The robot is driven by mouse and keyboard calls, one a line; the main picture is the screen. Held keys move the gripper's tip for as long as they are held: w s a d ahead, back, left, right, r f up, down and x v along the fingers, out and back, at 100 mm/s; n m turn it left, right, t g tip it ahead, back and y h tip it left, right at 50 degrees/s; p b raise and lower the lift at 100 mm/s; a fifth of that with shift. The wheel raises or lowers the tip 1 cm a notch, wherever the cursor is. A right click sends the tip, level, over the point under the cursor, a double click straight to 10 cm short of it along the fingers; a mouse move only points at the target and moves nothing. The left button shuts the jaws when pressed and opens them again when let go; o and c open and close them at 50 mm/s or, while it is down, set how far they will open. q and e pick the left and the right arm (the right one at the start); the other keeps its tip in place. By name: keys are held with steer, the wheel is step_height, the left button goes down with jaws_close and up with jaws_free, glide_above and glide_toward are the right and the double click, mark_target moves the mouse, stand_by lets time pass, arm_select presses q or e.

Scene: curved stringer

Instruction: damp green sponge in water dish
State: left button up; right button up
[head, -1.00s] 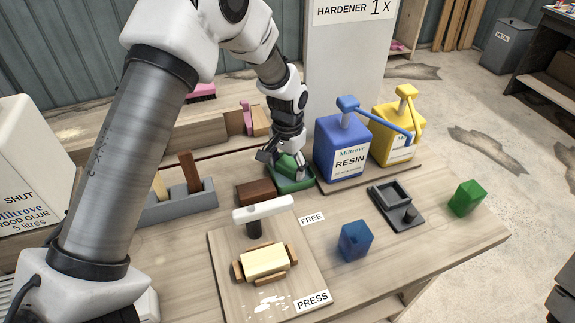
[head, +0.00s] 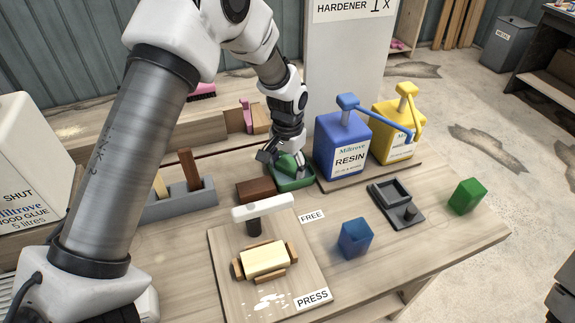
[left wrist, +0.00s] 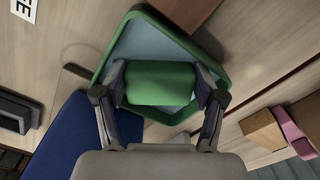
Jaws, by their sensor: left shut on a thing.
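The green sponge (left wrist: 160,83) is between the two fingers of my left gripper (left wrist: 163,88) in the left wrist view. The gripper is shut on it. The sponge is over the green-rimmed water dish (left wrist: 222,72), within its rim, with pale blue water around it. In the head view the gripper (head: 284,163) reaches down into the dish (head: 300,185) at the back of the bench, and the sponge (head: 289,162) shows partly behind the fingers. I cannot tell how deep the sponge sits in the water. My right gripper is not in view.
The blue resin bottle (head: 342,148) stands close to the dish on the right, with a yellow bottle (head: 392,135) beyond it. A brown block (head: 255,190) and a white-handled press (head: 262,208) are in front.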

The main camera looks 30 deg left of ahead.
mark_target(287, 165)
arm_select(q)
steer(key=shift+s+f, duration=0.1)
stand_by(1.1)
step_height(287, 165, up, 7)
steer(key=p, duration=0.7)
stand_by(0.5)
